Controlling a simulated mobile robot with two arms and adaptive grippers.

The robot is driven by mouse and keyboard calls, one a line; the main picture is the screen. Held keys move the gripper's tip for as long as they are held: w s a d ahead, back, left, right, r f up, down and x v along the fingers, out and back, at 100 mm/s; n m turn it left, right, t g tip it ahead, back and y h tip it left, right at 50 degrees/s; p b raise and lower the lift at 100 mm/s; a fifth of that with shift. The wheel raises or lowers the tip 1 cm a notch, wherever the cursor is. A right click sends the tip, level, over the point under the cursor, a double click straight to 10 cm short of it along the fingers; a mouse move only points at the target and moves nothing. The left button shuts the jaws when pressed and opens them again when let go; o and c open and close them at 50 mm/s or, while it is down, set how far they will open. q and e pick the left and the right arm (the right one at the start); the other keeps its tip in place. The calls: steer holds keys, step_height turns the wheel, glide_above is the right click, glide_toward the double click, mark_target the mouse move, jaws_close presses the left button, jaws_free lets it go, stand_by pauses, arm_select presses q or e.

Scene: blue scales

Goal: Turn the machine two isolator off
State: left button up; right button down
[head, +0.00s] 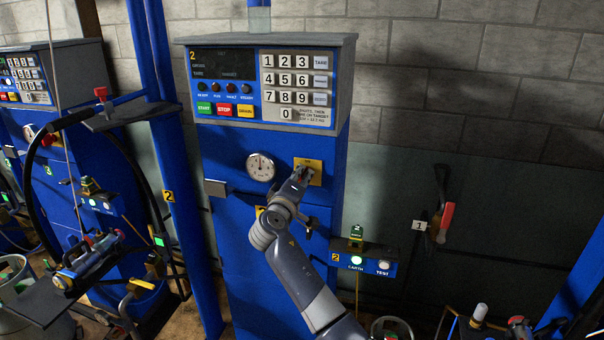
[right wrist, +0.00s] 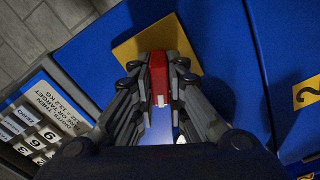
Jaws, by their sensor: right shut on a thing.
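Machine two (head: 268,235) is a blue cabinet with a grey keypad head marked 2. Its isolator is a red handle (right wrist: 158,75) on a yellow plate (head: 315,166); the plate also shows in the right wrist view (right wrist: 128,48). My right gripper (head: 301,174) is at the plate, with its arm rising from below. In the right wrist view my right gripper (right wrist: 158,88) is shut on the red handle, one finger on each side. The fingers hide part of the handle, and the plate's lettering is mostly covered. My left gripper is out of view.
A round gauge (head: 261,167) sits left of the plate. A small box with earth and test lights (head: 362,263) stands at the lower right, the earth light green. A red-handled lever (head: 446,222) marked 1 hangs on the right wall. Another machine (head: 60,165) stands at left.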

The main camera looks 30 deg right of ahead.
steer(key=n+p, duration=0.2)
steer(key=n, duration=0.2)
steer(key=shift+f+n, duration=0.1)
steer(key=shift+n, duration=0.3)
steer(key=shift+n+p, duration=0.3)
steer(key=shift+f, duration=0.1)
steer(key=c, duration=1.6)
jaws_free()
steer(key=v, duration=1.2)
